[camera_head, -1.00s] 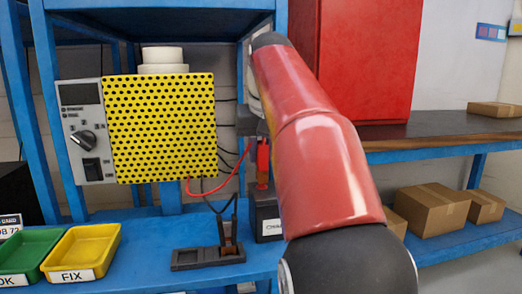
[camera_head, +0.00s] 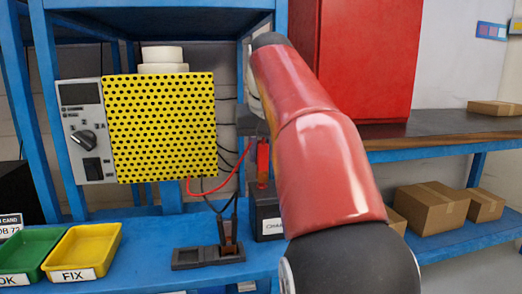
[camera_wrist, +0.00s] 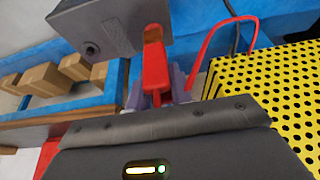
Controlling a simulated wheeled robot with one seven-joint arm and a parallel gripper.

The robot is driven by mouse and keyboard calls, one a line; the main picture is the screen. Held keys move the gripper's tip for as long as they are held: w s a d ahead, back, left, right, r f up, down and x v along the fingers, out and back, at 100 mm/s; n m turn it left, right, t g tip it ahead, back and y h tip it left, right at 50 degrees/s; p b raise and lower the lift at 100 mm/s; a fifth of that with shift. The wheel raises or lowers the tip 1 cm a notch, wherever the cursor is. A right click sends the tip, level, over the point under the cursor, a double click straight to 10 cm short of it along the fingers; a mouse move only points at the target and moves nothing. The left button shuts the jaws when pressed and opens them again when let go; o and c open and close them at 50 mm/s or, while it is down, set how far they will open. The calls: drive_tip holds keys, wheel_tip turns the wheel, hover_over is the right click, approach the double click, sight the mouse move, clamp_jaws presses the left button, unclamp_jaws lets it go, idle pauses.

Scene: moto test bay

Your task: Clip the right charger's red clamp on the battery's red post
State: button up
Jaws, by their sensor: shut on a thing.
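The red clamp (camera_head: 263,163) hangs upright beside my arm in the head view, with a red cable running to the yellow perforated charger (camera_head: 160,125). In the wrist view my gripper (camera_wrist: 158,88) is shut on the red clamp (camera_wrist: 155,60), between its two grey-violet fingers. The battery (camera_head: 267,215) is a dark box below the clamp, partly hidden by my arm. It appears as a grey block in the wrist view (camera_wrist: 110,25), with a dark round post on it. The clamp's tip overlaps this block's edge; the red post is hidden, and I cannot tell whether they touch.
A dark clamp (camera_head: 229,238) on a black cable stands in a holder (camera_head: 190,259) on the blue bench. A yellow tray (camera_head: 80,252) and a green tray (camera_head: 28,254) are at the left. A red cabinet (camera_head: 365,60) and cardboard boxes (camera_head: 432,208) are at the right.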

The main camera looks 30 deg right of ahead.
drive_tip(key=shift+f, duration=0.55)
idle(0.8)
drive_tip(key=o, duration=1)
drive_tip(key=p+v, duration=0.1)
drive_tip(key=v, duration=0.6)
drive_tip(key=shift+s+r, duration=0.25)
drive_tip(key=shift+r, duration=0.1)
